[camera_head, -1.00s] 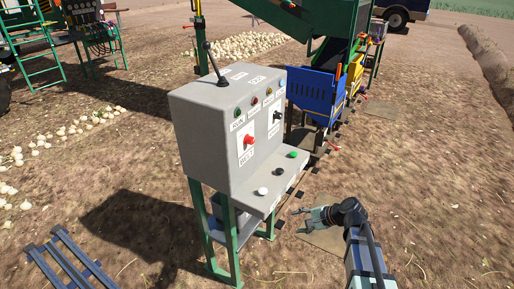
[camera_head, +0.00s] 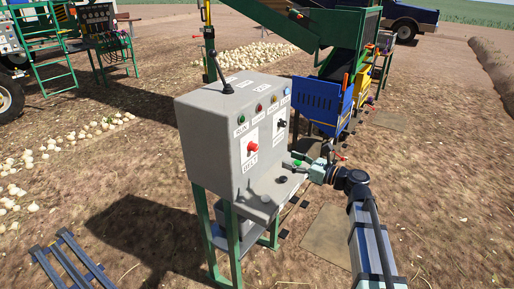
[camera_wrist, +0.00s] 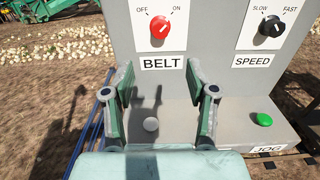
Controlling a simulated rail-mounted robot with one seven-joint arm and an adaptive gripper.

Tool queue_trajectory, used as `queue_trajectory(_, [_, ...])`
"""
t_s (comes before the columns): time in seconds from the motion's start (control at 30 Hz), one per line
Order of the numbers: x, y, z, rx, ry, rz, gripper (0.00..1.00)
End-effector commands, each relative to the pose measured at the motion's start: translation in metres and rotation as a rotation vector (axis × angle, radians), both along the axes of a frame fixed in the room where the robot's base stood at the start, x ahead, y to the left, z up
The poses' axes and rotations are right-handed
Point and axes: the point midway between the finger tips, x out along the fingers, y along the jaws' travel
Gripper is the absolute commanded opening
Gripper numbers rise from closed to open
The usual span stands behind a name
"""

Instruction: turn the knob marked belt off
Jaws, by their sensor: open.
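The red belt knob (camera_head: 253,146) is on the front face of the grey control box (camera_head: 208,130), on a white plate above the label BELT. In the wrist view the red knob (camera_wrist: 160,28) sits under the words OFF and ON; its white pointer line leans up and to the right, towards ON. My gripper (camera_head: 292,160) is at the box's right front, over the lower ledge. In the wrist view its two fingers (camera_wrist: 163,92) are spread wide and empty, below the knob and apart from it.
The black SPEED knob (camera_wrist: 270,27) is right of the red one. A lever (camera_head: 220,70) rises from the box top. Blue bin (camera_head: 322,102) stands behind. Open soil lies right.

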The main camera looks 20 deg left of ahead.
Motion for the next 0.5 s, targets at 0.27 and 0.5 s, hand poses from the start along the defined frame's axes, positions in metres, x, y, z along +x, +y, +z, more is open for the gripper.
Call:
queue_trajectory(0.27, [0.015, 0.054, 0.002, -0.001, 0.0, 0.002, 0.57])
queue_trajectory(0.5, [0.026, 0.1, 0.002, -0.001, -0.002, 0.002, 0.57])
